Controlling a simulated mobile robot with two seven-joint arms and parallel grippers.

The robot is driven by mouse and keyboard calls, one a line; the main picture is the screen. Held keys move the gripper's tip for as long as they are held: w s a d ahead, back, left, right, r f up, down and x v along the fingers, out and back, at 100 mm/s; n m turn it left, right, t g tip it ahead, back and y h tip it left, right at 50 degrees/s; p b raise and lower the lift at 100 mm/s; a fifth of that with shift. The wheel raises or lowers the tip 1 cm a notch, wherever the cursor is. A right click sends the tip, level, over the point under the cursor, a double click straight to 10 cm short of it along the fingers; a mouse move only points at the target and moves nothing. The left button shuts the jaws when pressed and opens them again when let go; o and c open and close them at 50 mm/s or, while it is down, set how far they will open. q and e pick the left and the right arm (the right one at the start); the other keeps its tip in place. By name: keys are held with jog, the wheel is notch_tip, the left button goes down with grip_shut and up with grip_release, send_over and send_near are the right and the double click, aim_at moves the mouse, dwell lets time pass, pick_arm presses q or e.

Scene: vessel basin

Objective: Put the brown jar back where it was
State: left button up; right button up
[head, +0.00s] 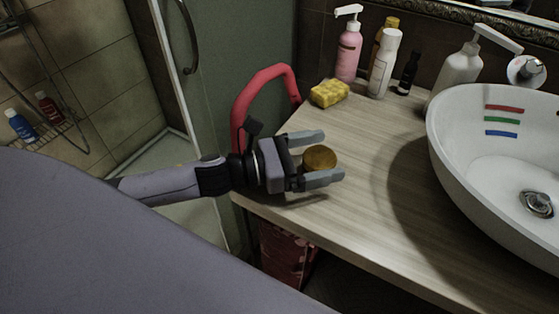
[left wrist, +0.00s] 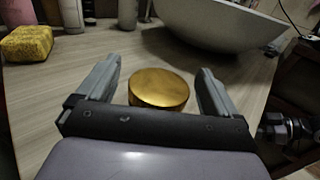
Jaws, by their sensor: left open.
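The brown jar (head: 319,158) stands on the wooden counter near its left front edge; its round golden-brown lid faces up. In the left wrist view the jar (left wrist: 158,88) sits between the fingers, with a gap visible on each side. My left gripper (head: 331,155) reaches in from the left, open, with one finger on each side of the jar. It also shows in the left wrist view (left wrist: 158,68). The jar's lower body is mostly hidden.
A yellow sponge (head: 329,93), a pink pump bottle (head: 348,52), a white bottle (head: 384,64) and a small dark bottle (head: 408,74) stand at the back. The white basin (head: 470,190) fills the right. Bare counter (head: 378,150) lies between jar and basin.

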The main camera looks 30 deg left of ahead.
pick_arm(q)
jog(key=b+v, duration=0.1)
jog(key=v, duration=0.7)
jog(key=shift+b, duration=0.35)
jog(key=shift+s+a, duration=0.6)
jog(key=shift+a, duration=0.05)
